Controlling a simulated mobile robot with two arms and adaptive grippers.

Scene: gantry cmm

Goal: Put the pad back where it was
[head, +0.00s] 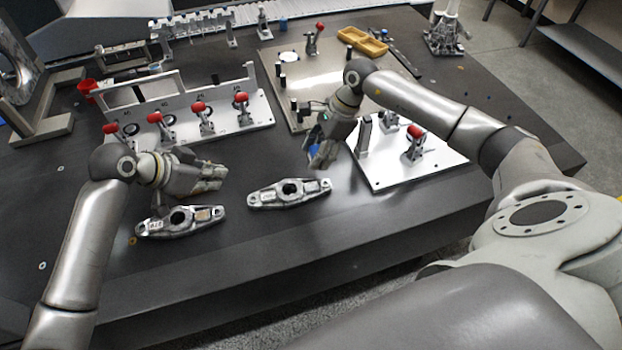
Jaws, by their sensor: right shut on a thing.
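My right gripper (318,163) points down above the dark table, between the base plate on the left and the white fixture plate on the right. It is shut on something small. A blue patch (315,134) shows at its fingers and looks like the pad, mostly hidden by the gripper. My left gripper (222,178) hangs above the table just behind a metal arm casting (180,221). Nothing shows in its fingers, and their opening is too small to judge. A second metal casting (289,193) lies between the two grippers, in front of my right one.
A fixture with several red-knobbed clamps (190,130) stands behind my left gripper. A metal base plate (290,75), yellow tray (362,42) and red cup (88,88) stand farther back. The front table strip is clear.

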